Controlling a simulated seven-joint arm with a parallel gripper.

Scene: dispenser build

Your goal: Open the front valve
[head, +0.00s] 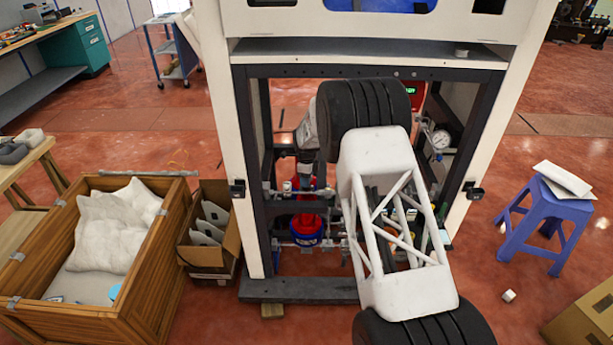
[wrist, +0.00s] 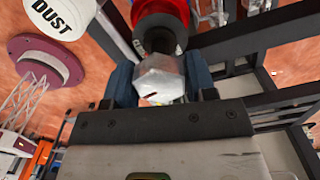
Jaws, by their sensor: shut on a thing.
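In the wrist view, my gripper (wrist: 160,88) has its two blue-padded fingers closed around a silver hexagonal metal part (wrist: 160,76). This part lies in front of a black round piece and a red ring (wrist: 178,14). It appears to be the front valve's handle or end, but I cannot tell how far it is turned. In the head view, my arm reaches into the dark-framed machine (head: 241,130). My gripper (head: 306,158) is small there, above the red and blue fitting (head: 306,230) and pipework. My arm hides much of the machine's inside.
A pressure gauge (head: 440,139) sits at the machine's right. A wooden crate (head: 165,262) with white sacks and a cardboard box (head: 211,258) stand to the left. A blue stool (head: 545,222) stands on the right. In the wrist view, frame bars (wrist: 262,40) lie close at the right.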

